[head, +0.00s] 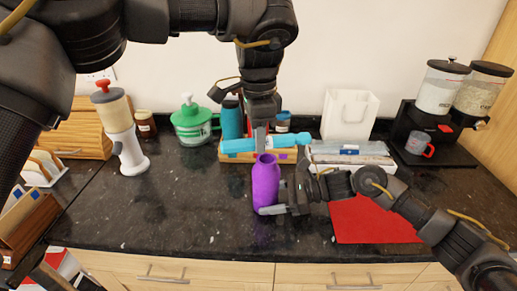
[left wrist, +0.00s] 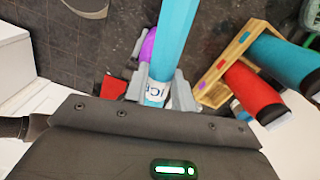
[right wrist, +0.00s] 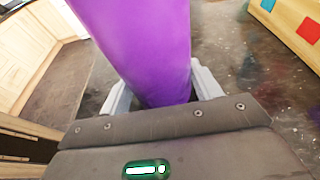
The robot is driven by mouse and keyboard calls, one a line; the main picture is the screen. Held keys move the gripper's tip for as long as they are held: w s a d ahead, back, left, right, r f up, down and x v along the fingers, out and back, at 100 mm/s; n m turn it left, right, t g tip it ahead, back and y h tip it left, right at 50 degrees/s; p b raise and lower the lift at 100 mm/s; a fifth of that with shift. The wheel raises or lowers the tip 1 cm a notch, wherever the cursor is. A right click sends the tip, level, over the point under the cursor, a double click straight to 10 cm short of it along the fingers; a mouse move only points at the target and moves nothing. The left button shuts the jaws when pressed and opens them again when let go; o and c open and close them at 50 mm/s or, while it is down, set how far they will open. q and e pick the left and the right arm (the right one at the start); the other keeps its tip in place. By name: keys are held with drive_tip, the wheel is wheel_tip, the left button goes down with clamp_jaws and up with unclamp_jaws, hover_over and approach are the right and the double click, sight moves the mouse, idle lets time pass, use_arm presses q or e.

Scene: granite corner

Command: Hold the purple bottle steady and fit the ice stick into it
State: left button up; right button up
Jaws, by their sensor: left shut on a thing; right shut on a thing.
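The purple bottle (head: 265,185) stands upright on the dark counter, its open mouth facing up. My right gripper (head: 273,208) is shut around its lower part; the bottle fills much of the right wrist view (right wrist: 145,45). The light-blue ice stick (head: 238,146) lies level, crosswise, in my left gripper (head: 261,143), just above the bottle's mouth in the head view and apart from it. In the left wrist view the stick (left wrist: 177,35) is clamped between the fingers by its lettered part, with a bit of the purple bottle (left wrist: 147,46) behind it.
A wooden rack (head: 290,156) with bottles stands behind the purple bottle. A white-and-red dispenser (head: 121,130) stands at left. The counter left of the bottle is clear.

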use_arm(q)
drive_tip(key=shift+f, duration=1.6)
drive_tip(key=o, duration=1)
drive_tip(key=shift+r, duration=0.1)
wheel_tip(320, 180, up, 12)
drive_tip(key=shift+f, duration=0.1)
drive_tip(key=shift+o, duration=0.5)
